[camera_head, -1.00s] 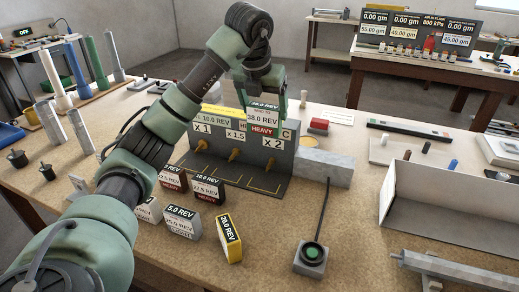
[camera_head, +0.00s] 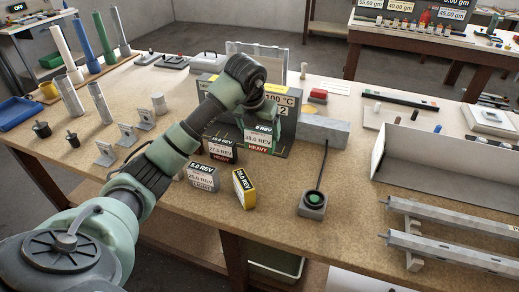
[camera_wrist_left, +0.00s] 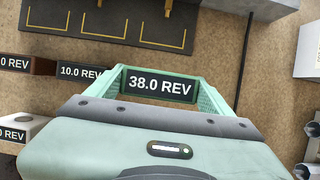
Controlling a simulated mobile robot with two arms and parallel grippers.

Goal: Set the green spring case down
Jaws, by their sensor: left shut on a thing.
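My left gripper (camera_head: 258,122) is shut on the green spring case (camera_head: 257,139), which has a white label reading 38.0 REV and a red HEAVY strip. In the left wrist view the case's 38.0 REV top (camera_wrist_left: 158,86) sits between the two green fingers (camera_wrist_left: 160,98). My right gripper is not in view.
A grey 5.0 REV case (camera_head: 202,177) and a yellow 20.0 REV case (camera_head: 244,189) stand nearer. A button box (camera_head: 313,203) is at front right, a grey block (camera_head: 328,131) behind it.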

